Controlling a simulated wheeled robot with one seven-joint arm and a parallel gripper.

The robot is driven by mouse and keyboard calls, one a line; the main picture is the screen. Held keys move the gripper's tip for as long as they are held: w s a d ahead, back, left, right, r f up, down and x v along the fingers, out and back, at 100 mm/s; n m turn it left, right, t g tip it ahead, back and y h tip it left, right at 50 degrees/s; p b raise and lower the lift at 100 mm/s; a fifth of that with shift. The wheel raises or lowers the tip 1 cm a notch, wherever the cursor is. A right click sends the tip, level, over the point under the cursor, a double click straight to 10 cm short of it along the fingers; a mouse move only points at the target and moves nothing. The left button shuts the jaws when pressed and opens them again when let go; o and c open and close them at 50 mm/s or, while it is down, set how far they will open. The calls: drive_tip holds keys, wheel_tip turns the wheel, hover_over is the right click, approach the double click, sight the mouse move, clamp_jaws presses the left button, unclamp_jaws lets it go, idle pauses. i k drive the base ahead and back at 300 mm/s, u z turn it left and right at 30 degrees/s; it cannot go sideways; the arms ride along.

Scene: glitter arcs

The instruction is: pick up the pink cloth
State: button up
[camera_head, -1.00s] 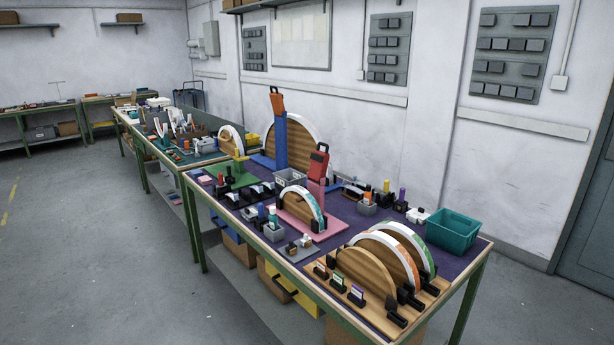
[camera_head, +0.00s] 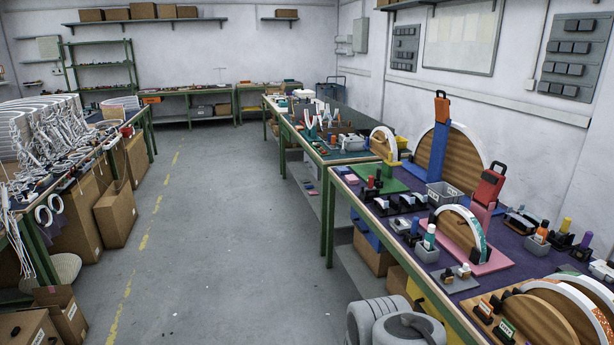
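A small flat pink item (camera_head: 351,179) lies at the far left corner of the purple-topped bench; it may be the pink cloth, but it is too small to tell. A pink board (camera_head: 492,262) lies under a wooden half-disc with a white and teal rim on the same bench. A pink upright (camera_head: 482,215) stands below a red tool-like piece behind it. White and grey rounded parts of my arm (camera_head: 395,322) show at the bottom, left of the bench's front edge. My gripper's fingers are not in view.
The purple bench (camera_head: 520,240) is crowded with half-discs, bins and small bottles. Another bench (camera_head: 330,152) continues beyond it. At left stand a cluttered bench and cardboard boxes (camera_head: 115,215). The grey floor aisle (camera_head: 220,230) between them is clear.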

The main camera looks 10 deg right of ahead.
sight(351, 179)
drive_tip(key=i, duration=4.6)
drive_tip(key=z, duration=0.1)
